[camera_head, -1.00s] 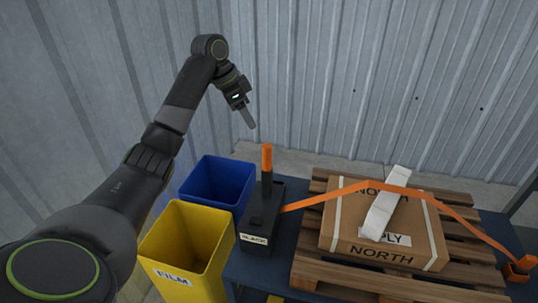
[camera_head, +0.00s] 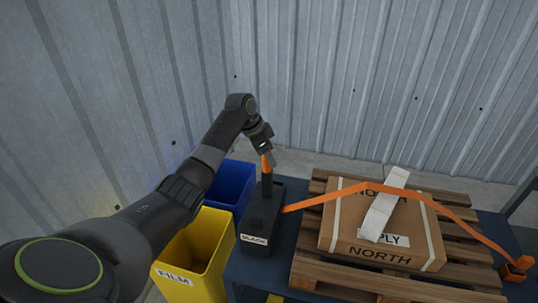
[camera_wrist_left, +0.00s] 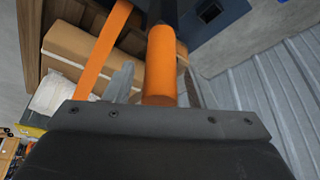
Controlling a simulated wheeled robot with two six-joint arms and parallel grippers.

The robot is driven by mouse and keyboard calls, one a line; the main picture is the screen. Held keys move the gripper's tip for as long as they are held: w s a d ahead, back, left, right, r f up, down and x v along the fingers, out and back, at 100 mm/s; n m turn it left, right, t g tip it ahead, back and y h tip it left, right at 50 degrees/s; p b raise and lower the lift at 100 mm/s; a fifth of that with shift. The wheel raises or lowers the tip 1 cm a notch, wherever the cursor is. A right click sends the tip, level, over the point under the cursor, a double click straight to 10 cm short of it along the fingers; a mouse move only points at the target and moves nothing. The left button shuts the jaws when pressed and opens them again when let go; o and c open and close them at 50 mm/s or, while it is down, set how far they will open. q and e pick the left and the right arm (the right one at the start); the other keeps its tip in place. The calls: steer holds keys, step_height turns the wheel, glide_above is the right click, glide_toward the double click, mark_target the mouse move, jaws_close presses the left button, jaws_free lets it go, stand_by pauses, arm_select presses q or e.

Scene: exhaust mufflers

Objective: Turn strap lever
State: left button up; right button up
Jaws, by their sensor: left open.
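The strap lever (camera_head: 267,187) is a black bar with an orange grip, standing upright on a black ratchet box (camera_head: 262,217) with a white label. An orange strap (camera_head: 330,195) runs from the box to the right. My left gripper (camera_head: 269,159) is open at the top of the lever. My right gripper is not in view.
The strap crosses a cardboard box (camera_head: 375,258) on a wooden pallet (camera_head: 345,288) and ends at an orange anchor (camera_head: 515,269). A yellow bin (camera_head: 205,262) and a blue bin (camera_head: 230,183) stand left of the ratchet. A corrugated wall (camera_head: 370,80) rises behind.

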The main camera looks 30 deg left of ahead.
arm_select(q)
steer(key=shift+w+d+f, duration=0.15)
steer(key=shift+d+f, duration=0.05)
steer(key=shift+f, duration=0.3)
jaws_close()
